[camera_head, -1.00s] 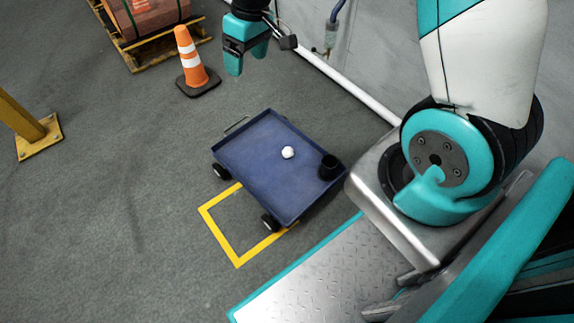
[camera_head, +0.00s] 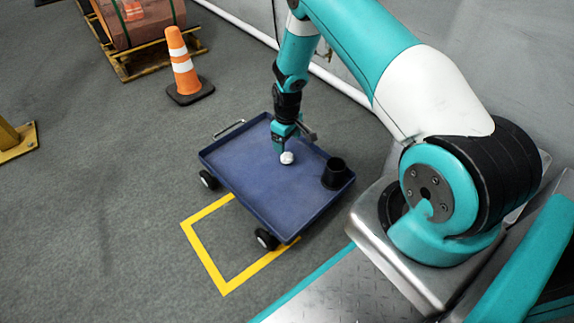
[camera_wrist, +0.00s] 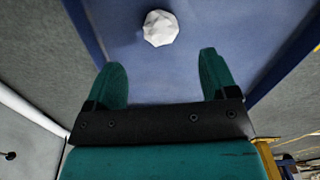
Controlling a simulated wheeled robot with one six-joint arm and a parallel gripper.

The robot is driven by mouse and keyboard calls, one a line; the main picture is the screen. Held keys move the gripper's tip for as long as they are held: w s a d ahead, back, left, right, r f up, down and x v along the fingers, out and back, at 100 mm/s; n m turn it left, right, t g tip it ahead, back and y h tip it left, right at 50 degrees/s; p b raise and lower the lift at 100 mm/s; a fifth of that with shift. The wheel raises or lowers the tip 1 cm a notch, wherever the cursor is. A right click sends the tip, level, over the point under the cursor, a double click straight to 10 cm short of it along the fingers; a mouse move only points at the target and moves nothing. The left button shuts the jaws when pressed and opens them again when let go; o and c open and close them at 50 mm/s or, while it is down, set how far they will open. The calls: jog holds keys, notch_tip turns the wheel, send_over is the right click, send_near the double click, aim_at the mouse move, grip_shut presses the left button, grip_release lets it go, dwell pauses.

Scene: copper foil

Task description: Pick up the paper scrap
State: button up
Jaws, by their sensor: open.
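The paper scrap (camera_head: 287,158) is a small crumpled white ball lying on the blue cart tray (camera_head: 240,172). In the wrist view the scrap (camera_wrist: 160,28) is at the top centre, beyond the fingertips and roughly midway between them across the picture. My gripper (camera_head: 281,148) points down over the tray, right at the scrap in the head view. In the wrist view its two teal fingers (camera_wrist: 163,72) are spread wide with only bare tray between them. No contact with the scrap is clear.
A black cup (camera_head: 335,174) stands in the tray's right corner. The tray has a low raised rim. An orange cone (camera_head: 182,66) and a pallet with a copper-coloured roll (camera_head: 140,22) stand behind left. A yellow floor outline (camera_head: 205,262) lies partly beside the cart.

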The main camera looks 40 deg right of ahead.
aim_at(287, 155)
notch_tip(287, 155, down, 8)
jog(key=b, duration=0.5)
jog(key=shift+a+b, duration=0.1)
jog(key=shift+b, duration=0.25)
jog(key=shift+r, duration=0.15)
jog(key=shift+c, duration=0.2)
jog(key=c, duration=1)
